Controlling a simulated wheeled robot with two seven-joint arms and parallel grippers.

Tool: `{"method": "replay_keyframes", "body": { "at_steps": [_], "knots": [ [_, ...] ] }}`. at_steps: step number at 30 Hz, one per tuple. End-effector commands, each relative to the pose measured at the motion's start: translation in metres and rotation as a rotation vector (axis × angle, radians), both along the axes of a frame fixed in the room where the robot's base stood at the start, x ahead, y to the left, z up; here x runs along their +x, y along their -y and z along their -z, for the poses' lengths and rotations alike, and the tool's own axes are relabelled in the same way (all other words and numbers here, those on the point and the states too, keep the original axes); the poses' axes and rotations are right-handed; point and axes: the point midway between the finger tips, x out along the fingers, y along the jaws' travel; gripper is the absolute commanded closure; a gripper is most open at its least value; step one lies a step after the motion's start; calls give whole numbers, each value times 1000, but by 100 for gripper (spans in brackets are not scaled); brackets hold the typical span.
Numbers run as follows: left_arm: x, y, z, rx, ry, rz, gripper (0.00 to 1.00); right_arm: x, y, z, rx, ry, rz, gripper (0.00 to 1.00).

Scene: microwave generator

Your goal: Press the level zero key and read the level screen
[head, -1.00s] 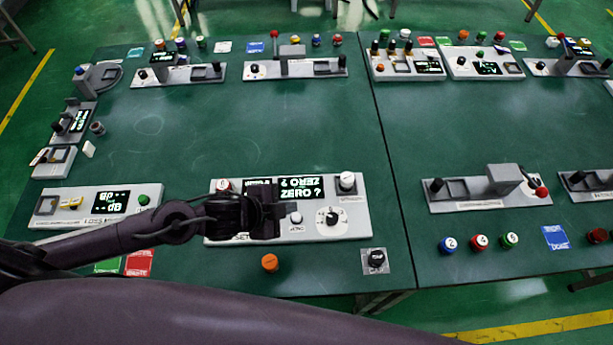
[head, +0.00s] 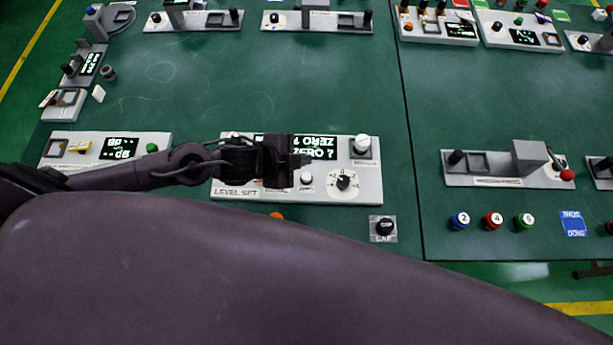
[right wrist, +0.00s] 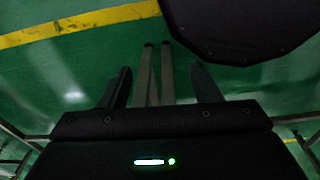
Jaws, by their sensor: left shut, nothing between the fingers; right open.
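The level set panel (head: 232,188) is a light grey box at the middle front of the table in the head view. The white zero key (head: 306,178) stands on the panel below the screen. My left gripper (head: 302,161) is shut and empty, over the panel just above the key in the picture; contact cannot be told. My right gripper (right wrist: 161,88) is open and empty over green floor in the right wrist view.
A dial (head: 343,182) and a white knob (head: 362,145) sit on the panel's right. A black cap button (head: 384,228) lies in front. The loss panel (head: 160,139) stands left. My arm hides the front left of the table. The table's middle is clear.

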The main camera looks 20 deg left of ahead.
Motion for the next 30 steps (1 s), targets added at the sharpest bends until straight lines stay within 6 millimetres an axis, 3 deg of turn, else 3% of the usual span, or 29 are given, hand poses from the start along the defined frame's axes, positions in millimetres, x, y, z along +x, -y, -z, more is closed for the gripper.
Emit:
{"method": "replay_keyframes", "body": {
  "at_steps": [1,6,12,30],
  "knots": [
    [0,0,15,0,0,0,100,-1,0,15,0,-1,0,43],
    [0,0,40,0,0,0,100,-7,1,41,-2,-10,0,43],
    [0,0,60,0,1,-1,100,-14,3,56,-5,-21,0,43],
    [0,0,64,0,0,0,100,-13,5,57,-6,-20,2,43]
  ]
}}
